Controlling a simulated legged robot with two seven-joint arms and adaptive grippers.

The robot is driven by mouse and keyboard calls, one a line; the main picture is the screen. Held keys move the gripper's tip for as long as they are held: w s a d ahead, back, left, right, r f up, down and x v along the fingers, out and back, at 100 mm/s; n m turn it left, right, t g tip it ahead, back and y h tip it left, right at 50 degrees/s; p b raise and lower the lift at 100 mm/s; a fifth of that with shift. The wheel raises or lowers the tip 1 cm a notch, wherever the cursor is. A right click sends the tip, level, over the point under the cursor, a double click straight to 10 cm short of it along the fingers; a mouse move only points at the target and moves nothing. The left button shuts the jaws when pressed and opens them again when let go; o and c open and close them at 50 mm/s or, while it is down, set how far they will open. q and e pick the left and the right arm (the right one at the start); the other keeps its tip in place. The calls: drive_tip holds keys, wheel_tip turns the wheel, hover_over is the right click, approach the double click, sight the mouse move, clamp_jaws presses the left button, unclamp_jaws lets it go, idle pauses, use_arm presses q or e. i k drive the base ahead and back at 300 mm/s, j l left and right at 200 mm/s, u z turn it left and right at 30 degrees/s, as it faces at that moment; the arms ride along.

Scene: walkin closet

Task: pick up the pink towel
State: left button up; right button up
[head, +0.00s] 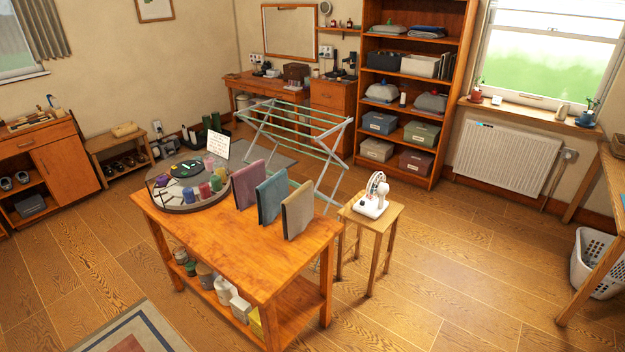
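A mauve-pink towel (247,186) stands upright as a thin folded slab on the orange wooden table (235,252). It is the leftmost of three upright slabs. A blue-teal towel (272,196) stands just to its right and a beige towel (298,209) beyond that, with narrow gaps between them. The pink towel's right face is partly hidden by the blue-teal one. Neither of my grippers shows in the head view.
A round tray (160,205) with coloured candle-like items stands left of the pink towel, close by. A drying rack (333,150) stands behind the table. A stool (386,220) with a white device (372,205) is at the right. The table's front is clear.

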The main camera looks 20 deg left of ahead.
sight(243, 182)
drive_tip(key=i+j+z, duration=0.1)
drive_tip(key=j+z, duration=0.35)
drive_tip(key=j, duration=0.3)
drive_tip(key=j+z, duration=0.5)
drive_tip(key=j, duration=0.2)
drive_tip(key=k+j+z, duration=0.2)
drive_tip(key=j+z, duration=0.25)
drive_tip(key=j, duration=0.3)
